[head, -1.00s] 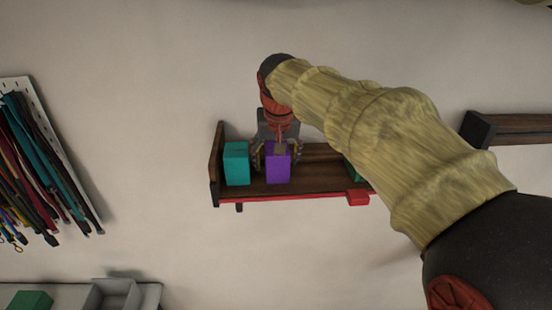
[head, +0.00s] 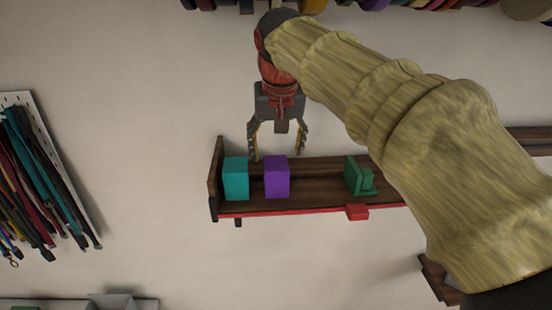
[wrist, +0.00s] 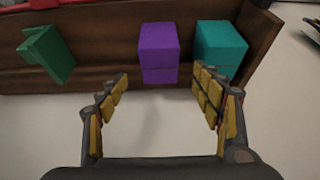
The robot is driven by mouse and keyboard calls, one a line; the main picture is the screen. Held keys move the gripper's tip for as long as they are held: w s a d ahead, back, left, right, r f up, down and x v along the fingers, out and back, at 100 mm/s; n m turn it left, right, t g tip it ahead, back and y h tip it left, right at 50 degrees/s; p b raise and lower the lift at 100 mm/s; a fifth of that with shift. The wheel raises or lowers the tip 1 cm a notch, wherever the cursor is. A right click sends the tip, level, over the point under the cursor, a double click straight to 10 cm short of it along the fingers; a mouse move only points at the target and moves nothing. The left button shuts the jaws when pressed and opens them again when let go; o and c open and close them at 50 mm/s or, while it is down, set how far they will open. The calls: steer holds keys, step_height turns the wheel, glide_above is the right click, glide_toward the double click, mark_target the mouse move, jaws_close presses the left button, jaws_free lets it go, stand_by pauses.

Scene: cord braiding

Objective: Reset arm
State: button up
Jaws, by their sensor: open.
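My gripper (head: 278,155) is open and empty, above and behind the wooden shelf in the head view. In the wrist view its two yellow-padded fingers (wrist: 160,88) are spread wide with nothing between them. A purple block (head: 276,177) stands on the shelf just below the fingers, apart from them; it also shows in the wrist view (wrist: 158,52). A teal block (head: 235,178) stands to its left in the head view, near the shelf's end wall, and shows in the wrist view (wrist: 219,46).
The dark wooden shelf (head: 315,190) has a red front edge and a red tab (head: 357,212). A green L-shaped piece (head: 357,177) sits farther right on it. Cords (head: 40,180) hang on a white pegboard at left. Colourful items (head: 375,4) line the top edge.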

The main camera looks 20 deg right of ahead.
steer(key=shift+s+r, duration=0.2)
steer(key=shift+r, duration=0.3)
steer(key=shift+s+f, duration=0.2)
steer(key=shift+s, duration=0.15)
steer(key=s+d+f+n+t+y, duration=0.1)
steer(key=s+f, duration=1)
steer(key=s, duration=0.2)
steer(key=s+d+f+n, duration=0.1)
steer(key=s+f, duration=0.9)
steer(key=s, duration=0.3)
step_height(320, 180, down, 29)
steer(key=b, duration=2.8)
steer(key=shift+w+a+r, duration=0.15)
steer(key=shift+w+r, duration=0.05)
steer(key=shift+w, duration=0.15)
